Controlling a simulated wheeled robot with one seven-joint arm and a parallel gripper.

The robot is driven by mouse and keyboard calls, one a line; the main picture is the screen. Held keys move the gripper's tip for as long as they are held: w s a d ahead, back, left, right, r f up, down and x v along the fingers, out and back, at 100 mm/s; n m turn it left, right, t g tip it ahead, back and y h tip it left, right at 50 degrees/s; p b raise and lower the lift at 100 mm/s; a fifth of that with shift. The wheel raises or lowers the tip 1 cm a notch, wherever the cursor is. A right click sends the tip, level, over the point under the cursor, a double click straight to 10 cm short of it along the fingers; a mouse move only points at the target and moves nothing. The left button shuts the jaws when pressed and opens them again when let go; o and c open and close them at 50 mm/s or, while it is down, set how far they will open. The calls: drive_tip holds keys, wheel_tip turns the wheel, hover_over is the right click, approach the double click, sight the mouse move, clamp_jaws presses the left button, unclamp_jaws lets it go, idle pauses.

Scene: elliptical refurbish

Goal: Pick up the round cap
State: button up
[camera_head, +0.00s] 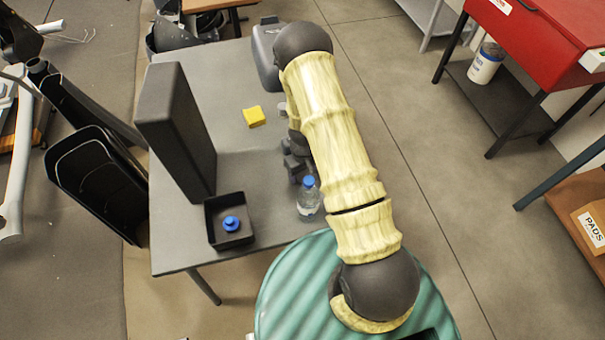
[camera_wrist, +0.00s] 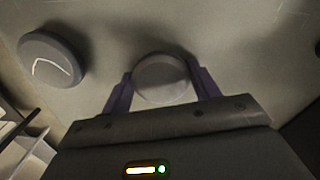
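A round, light grey cap (camera_wrist: 162,79) lies on the grey table top in the wrist view. The two purple fingers of my gripper (camera_wrist: 161,82) stand apart, one at each side of the cap. Their tips are very close to its edges; I cannot tell whether they press on it. A larger dark round piece (camera_wrist: 52,60) with a pale curved line on top lies to the left. In the head view my arm covers much of the table's right side, and the grasp cannot be made out there.
The grey table (camera_head: 228,80) carries a tall dark panel (camera_head: 178,128), a black tray (camera_head: 212,222) with a blue round piece (camera_head: 231,224) in it, a yellow block (camera_head: 254,116) and a clear bottle (camera_head: 308,200) with a blue top. The bottle stands close to my arm. A red cabinet (camera_head: 535,40) is at right.

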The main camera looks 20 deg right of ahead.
drive_tip(key=c, duration=0.3)
drive_tip(key=shift+r, duration=0.1)
drive_tip(key=shift+c, duration=0.2)
wheel_tip(320, 180, up, 10)
drive_tip(key=b, duration=0.1)
idle(0.6)
wheel_tip(320, 180, up, 11)
drive_tip(key=m+p, duration=0.3)
drive_tip(key=p, duration=1.3)
hover_over(303, 174)
drive_tip(key=shift+w+r, duration=0.1)
drive_tip(key=shift+w, duration=0.1)
drive_tip(key=shift+a, duration=0.15)
